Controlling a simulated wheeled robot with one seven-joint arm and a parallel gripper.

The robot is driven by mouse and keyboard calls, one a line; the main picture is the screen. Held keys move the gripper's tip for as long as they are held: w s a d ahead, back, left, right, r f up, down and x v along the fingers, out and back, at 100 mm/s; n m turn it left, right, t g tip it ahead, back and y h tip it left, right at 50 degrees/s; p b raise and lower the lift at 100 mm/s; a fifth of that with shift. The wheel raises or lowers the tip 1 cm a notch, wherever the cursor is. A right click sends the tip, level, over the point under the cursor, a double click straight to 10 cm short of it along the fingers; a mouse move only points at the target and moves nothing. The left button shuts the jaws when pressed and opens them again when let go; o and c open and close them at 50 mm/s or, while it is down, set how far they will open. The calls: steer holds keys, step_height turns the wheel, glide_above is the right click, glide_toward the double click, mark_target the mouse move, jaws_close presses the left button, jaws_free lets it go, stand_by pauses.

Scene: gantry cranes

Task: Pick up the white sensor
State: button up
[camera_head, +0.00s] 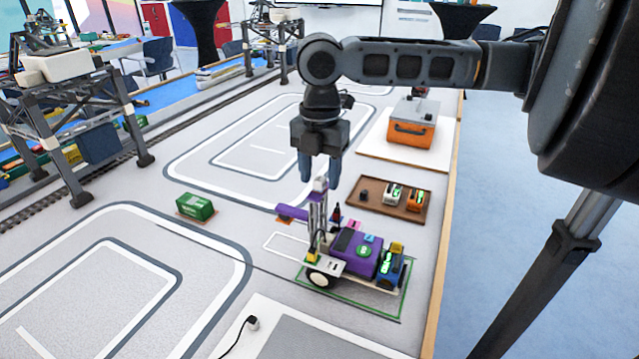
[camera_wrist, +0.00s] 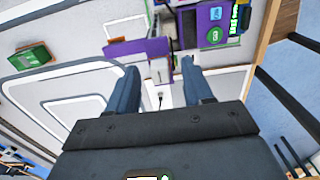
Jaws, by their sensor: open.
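A small white block (camera_head: 320,184), which looks like the white sensor, sits on top of the upright mast of a small wheeled vehicle (camera_head: 353,252). My gripper (camera_head: 319,177) points down just above the mast, its two blue fingers apart. In the wrist view a white block (camera_wrist: 160,70) shows between the open fingertips (camera_wrist: 160,78), beside a purple panel (camera_wrist: 135,47). I cannot tell whether the fingers touch it.
An orange toolbox (camera_head: 410,130) stands on a white board behind the tray. A green box (camera_head: 195,207) lies left on the track-marked table. A gantry crane (camera_head: 70,125) stands at far left. The table's wooden edge (camera_head: 441,260) runs along the right. A black cable plug (camera_head: 252,322) lies in front.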

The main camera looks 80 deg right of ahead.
steer(key=shift+c, duration=0.4)
jaws_close()
stand_by(0.4)
